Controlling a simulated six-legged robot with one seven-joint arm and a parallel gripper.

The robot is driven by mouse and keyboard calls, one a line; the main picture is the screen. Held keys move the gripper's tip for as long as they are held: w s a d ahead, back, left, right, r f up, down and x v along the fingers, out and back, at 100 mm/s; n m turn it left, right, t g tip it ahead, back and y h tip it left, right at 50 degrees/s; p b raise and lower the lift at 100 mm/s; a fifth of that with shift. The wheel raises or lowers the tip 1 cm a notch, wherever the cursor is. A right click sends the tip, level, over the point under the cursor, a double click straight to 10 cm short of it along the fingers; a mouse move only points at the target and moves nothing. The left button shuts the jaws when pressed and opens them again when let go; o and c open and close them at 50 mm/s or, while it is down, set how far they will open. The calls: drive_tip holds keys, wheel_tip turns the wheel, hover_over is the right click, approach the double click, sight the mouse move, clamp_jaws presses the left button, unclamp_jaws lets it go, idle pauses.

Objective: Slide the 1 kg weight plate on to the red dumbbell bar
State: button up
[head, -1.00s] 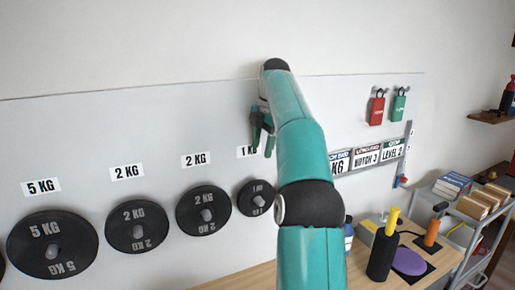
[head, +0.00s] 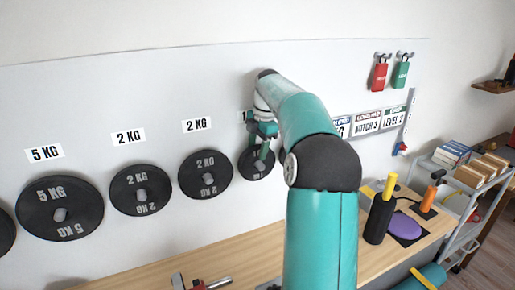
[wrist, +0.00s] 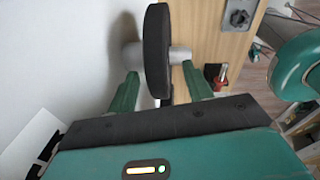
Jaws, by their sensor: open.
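The 1 kg weight plate (head: 250,171) is a small black disc on a grey peg on the wall board, partly covered by my gripper in the head view. In the wrist view the plate (wrist: 157,50) shows edge-on, with the grey peg (wrist: 180,55) through it. My gripper (head: 262,152) is at the plate. In the wrist view its open fingers (wrist: 160,78) stand one on each side of the plate's edge. I cannot tell whether they touch it. A red and metal piece (head: 205,285), likely the dumbbell bar, is cut off at the head view's bottom edge.
Larger black plates marked 2 KG (head: 206,175) and 5 KG (head: 59,208) hang to the left. A wooden bench (head: 150,268) runs below. Red and green padlocks (head: 380,75) hang at right. A purple disc (head: 405,226) and a cart (head: 450,180) are at right.

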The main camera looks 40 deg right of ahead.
drive_tip(key=shift+w+f, duration=0.1)
drive_tip(key=shift+f, duration=0.2)
clamp_jaws()
drive_tip(key=shift+r, duration=0.1)
drive_tip(key=shift+w+r, duration=0.1)
drive_tip(key=shift+r, duration=0.1)
drive_tip(key=s+a, duration=0.2)
drive_tip(key=s, duration=0.5)
drive_tip(key=shift+s, duration=0.15)
idle(0.8)
drive_tip(key=shift+f, duration=0.1)
